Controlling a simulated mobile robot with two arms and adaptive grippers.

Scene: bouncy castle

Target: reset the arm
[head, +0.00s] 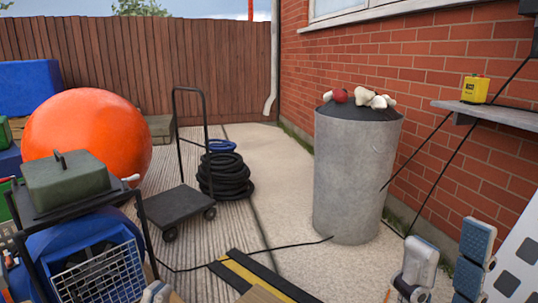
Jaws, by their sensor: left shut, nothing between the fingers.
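My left gripper (157,292) shows only as small grey tips at the bottom edge, left of the middle. It is shut and empty, beside the wire-fronted blue carrier. My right gripper (443,269) is at the lower right, in front of the brick wall. Its two grey-and-blue fingers stand apart with nothing visible between them. The rest of both arms is mostly out of view.
A grey drum (355,185) carries a red ball (340,95) and white pieces (372,98). A black trolley (180,208), coiled hose (225,178) and orange ball (88,138) stand leftward. A wall shelf (500,117) holds a yellow box (475,89). Pale paving is clear beside the drum.

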